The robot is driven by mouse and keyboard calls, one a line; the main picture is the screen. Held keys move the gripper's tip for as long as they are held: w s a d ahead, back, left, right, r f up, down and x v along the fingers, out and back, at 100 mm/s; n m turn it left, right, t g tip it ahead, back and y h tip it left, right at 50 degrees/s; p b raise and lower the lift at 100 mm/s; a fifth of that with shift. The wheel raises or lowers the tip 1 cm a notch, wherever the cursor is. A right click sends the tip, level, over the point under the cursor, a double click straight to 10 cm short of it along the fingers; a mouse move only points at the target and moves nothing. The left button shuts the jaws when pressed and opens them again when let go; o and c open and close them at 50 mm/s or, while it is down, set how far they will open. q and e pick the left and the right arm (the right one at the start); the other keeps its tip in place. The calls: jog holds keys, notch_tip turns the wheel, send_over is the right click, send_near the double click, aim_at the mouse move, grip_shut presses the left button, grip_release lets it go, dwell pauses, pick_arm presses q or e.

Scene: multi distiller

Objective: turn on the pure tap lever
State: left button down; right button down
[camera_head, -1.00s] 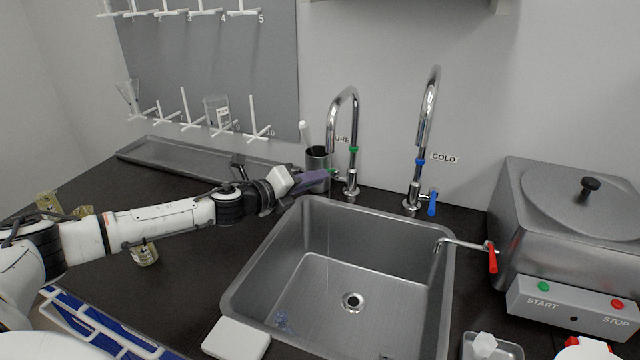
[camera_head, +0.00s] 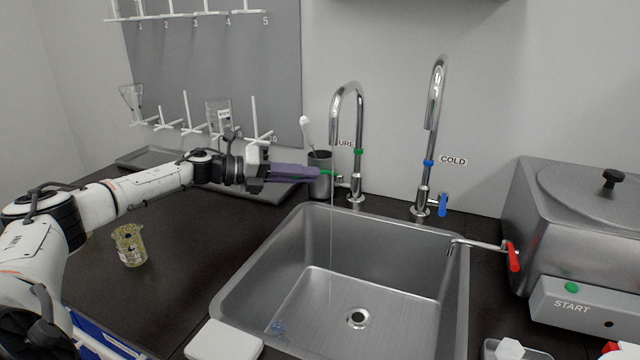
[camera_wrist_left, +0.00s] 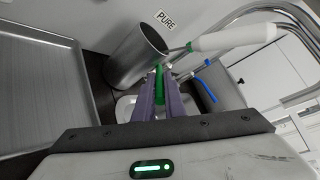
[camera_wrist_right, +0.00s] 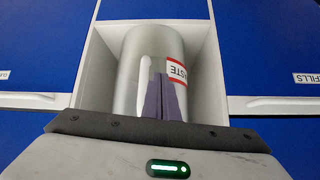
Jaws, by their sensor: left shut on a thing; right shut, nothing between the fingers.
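The pure tap (camera_head: 347,130) is a chrome gooseneck with a green ring, behind the sink's left part. Its green lever (camera_head: 328,175) points left from the base; the left wrist view shows the green lever (camera_wrist_left: 159,85) between the purple fingers. My left gripper (camera_head: 316,174) is shut on this lever. A thin stream of water (camera_head: 331,240) hangs from the spout into the sink (camera_head: 290,240). My right gripper (camera_wrist_right: 165,98) is shut and empty, in front of a silver waste bin (camera_wrist_right: 145,60); it is outside the head view.
A metal cup (camera_head: 320,160) with a white-handled tool stands right behind my left fingers. The cold tap (camera_head: 430,140) with a blue lever is to the right. A red-handled spout (camera_head: 510,255) reaches over the sink's right rim. A beaker (camera_head: 129,246) stands on the left counter.

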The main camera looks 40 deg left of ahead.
dwell(0.3)
pick_arm(q)
jog(key=c, duration=1.8)
grip_release()
jog(key=shift+a, duration=0.1)
jog(key=shift+s+a, duration=0.1)
jog(key=shift+s, duration=0.15)
jog(key=shift+b+v, duration=0.55)
jog(key=shift+v, duration=4.3)
jog(key=shift+r, duration=0.15)
